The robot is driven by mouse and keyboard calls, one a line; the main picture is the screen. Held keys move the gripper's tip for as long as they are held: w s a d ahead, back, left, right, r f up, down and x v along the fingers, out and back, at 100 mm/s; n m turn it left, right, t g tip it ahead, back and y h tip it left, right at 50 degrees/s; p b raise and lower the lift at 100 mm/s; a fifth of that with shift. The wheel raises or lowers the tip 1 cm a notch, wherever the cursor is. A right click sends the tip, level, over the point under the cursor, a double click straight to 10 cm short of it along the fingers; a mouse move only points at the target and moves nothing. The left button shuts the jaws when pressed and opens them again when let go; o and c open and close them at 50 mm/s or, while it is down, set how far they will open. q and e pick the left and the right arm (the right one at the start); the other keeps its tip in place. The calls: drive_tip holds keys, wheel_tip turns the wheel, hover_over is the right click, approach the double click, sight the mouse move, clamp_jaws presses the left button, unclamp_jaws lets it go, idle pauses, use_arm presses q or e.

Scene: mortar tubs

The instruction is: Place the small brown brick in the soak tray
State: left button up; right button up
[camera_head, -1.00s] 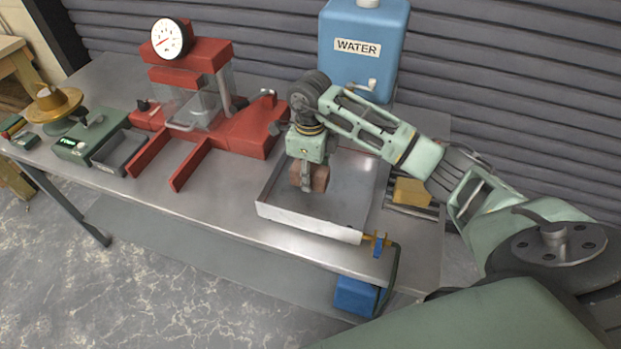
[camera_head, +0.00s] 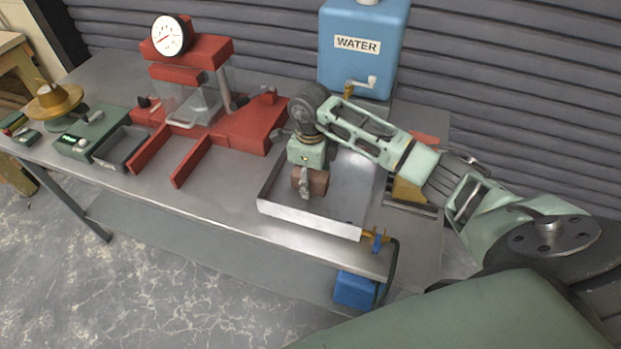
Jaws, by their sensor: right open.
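The small brown brick (camera_head: 319,183) is low inside the soak tray (camera_head: 305,216), a shallow metal tray with a pale front wall, near its left side. My right gripper (camera_head: 307,184) points down at the brick from above. Its jaws are open, with one finger in front of the brick; the far finger is hidden. The brick seems to be at the tray floor, but its underside is hard to make out. My left gripper is out of view.
A red press (camera_head: 235,128) stands left of the tray, and a blue water tank (camera_head: 362,60) behind. A yellow block (camera_head: 407,192) sits right of the tray, with a valve (camera_head: 377,240) at the front corner. The tray's right part is clear.

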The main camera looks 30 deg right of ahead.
sight(311, 174)
drive_tip(key=shift+r, duration=0.15)
wheel_tip(311, 174, up, 11)
drive_tip(key=b, duration=0.3)
drive_tip(key=shift+r, duration=0.55)
drive_tip(key=shift+f, duration=0.1)
